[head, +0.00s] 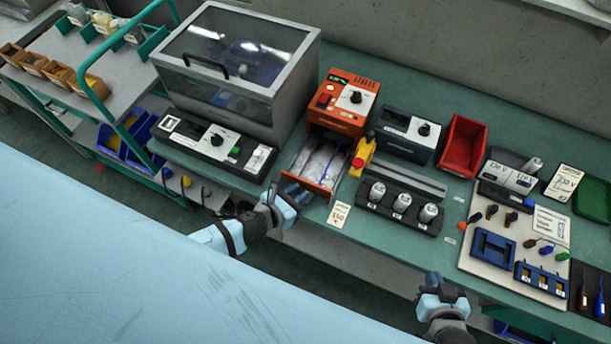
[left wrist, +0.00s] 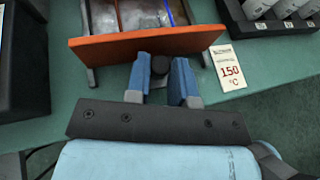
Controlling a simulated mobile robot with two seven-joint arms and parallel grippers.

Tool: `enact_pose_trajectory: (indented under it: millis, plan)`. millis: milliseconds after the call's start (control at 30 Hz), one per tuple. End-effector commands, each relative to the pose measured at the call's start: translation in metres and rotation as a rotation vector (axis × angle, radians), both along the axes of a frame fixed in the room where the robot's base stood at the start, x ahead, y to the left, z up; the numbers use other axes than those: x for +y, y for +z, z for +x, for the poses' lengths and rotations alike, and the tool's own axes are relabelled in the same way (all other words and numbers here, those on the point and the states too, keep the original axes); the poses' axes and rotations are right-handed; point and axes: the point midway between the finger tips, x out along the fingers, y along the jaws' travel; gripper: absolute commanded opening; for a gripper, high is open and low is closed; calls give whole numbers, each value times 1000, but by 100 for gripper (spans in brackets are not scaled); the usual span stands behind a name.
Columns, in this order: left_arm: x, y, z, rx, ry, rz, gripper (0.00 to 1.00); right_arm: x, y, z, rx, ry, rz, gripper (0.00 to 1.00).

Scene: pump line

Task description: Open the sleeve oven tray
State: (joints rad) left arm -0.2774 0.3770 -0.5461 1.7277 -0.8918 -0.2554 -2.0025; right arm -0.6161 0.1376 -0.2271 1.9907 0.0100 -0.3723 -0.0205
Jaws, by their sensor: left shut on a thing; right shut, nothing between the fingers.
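My right gripper (head: 443,298) is shut and empty, off the bench's front edge.
A card reading 150 °C (head: 339,214) lies right of the tray. A yellow device with a red button (head: 362,155) stands close to the tray's right side. A black panel (head: 215,144) is to its left. A rack of silver cylinders (head: 402,204) stands further right.

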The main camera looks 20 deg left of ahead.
Motion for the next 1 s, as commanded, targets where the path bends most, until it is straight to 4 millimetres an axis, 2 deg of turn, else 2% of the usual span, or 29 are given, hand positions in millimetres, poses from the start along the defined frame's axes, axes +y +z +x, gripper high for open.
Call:
enact_pose_trajectory:
  millis: [133, 467, 500, 533, 833, 1000]
  plan:
    - [1, 0, -10, 0, 0, 1, 0, 1, -2, -1, 2, 1, 1, 0]
    - [1, 1, -10, -2, 1, 0, 0, 3, -1, -1, 3, 3, 4, 0]
    - [1, 1, -10, -2, 1, 0, 24, 3, -1, -1, 3, 3, 4, 0]
    - [1, 1, -10, -2, 1, 0, 31, 3, -1, -1, 3, 3, 4, 0]
    - [2, 1, -12, -2, 1, 1, 33, 2, -1, -1, 2, 2, 3, 0]
    - [7, 7, -29, 0, 0, 1, 33, 2, -3, -1, 1, 2, 4, 0]
